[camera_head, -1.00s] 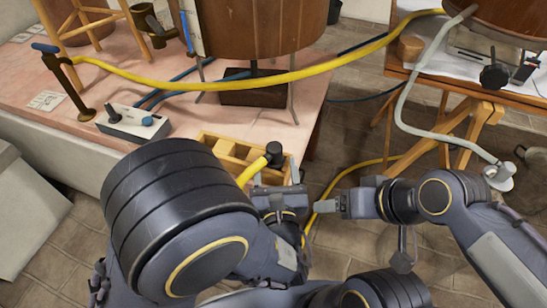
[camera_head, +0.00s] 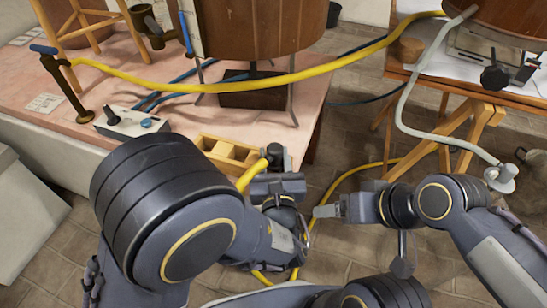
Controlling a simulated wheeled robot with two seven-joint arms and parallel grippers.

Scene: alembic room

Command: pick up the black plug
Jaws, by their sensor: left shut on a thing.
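The black plug (camera_head: 275,154) is a dark cap on the end of a yellow hose (camera_head: 251,176), at the right end of a small wooden box on the pink table. My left gripper (camera_head: 277,176) is at the plug and shut on it; its fingertips are largely hidden behind its own body. I cannot tell whether the plug is clear of the box. My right gripper (camera_head: 328,211) is to the right, over the floor, away from the plug; its finger gap is not clear.
Another yellow hose (camera_head: 190,87) runs above the table in front of a wooden barrel (camera_head: 262,30). A second table stands right.

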